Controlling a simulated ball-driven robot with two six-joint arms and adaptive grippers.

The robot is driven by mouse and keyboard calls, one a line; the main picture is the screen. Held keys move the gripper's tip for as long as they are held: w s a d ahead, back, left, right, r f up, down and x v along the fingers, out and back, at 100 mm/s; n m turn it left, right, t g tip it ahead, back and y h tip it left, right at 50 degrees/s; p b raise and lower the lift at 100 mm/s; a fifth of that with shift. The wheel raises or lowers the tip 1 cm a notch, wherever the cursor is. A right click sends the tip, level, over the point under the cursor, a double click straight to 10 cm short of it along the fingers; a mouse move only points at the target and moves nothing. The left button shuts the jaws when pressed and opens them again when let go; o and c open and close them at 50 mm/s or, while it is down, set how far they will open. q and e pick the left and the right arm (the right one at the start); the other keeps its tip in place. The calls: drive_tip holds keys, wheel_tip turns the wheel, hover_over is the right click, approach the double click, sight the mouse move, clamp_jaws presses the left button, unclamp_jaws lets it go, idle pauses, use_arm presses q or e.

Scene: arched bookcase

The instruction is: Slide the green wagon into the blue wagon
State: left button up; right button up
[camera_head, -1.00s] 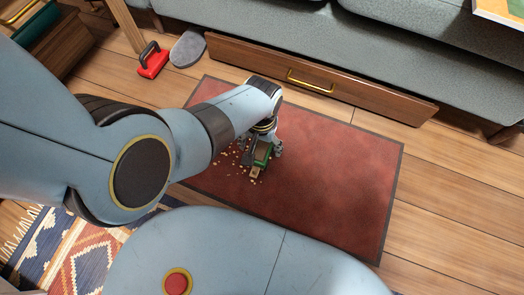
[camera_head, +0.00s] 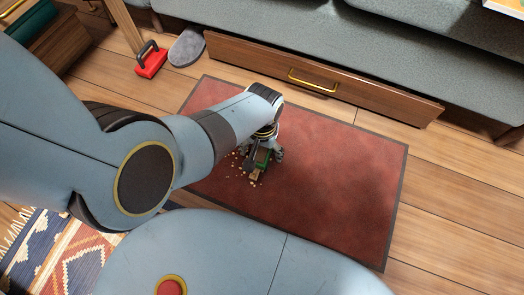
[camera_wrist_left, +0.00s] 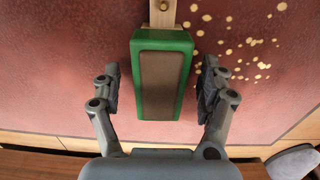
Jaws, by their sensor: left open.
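The green wagon (camera_head: 262,164) sits on the red rug, partly hidden under my left gripper. In the left wrist view the green wagon (camera_wrist_left: 163,75) is a green block with a brown panel, and a wooden piece with a peg (camera_wrist_left: 162,12) shows at its far end. My left gripper (camera_head: 263,154) is over the wagon. Its open fingers (camera_wrist_left: 160,88) stand on either side of the wagon, with a gap on both sides. I see no blue wagon in these views. My right gripper is out of view.
Pale crumbs are scattered on the red rug (camera_head: 330,170) beside the wagon. A wooden drawer front with a brass handle (camera_head: 312,80) lies beyond, under the grey sofa (camera_head: 400,50). A red-based object (camera_head: 150,62) and a grey slipper (camera_head: 187,47) are at upper left. The rug's right side is clear.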

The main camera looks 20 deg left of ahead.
use_arm(q)
drive_tip(key=shift+f, duration=0.25)
idle(0.3)
drive_tip(key=shift+c, duration=0.3)
drive_tip(key=c, duration=1.3)
drive_tip(key=shift+o, duration=0.2)
drive_tip(key=shift+r, duration=0.1)
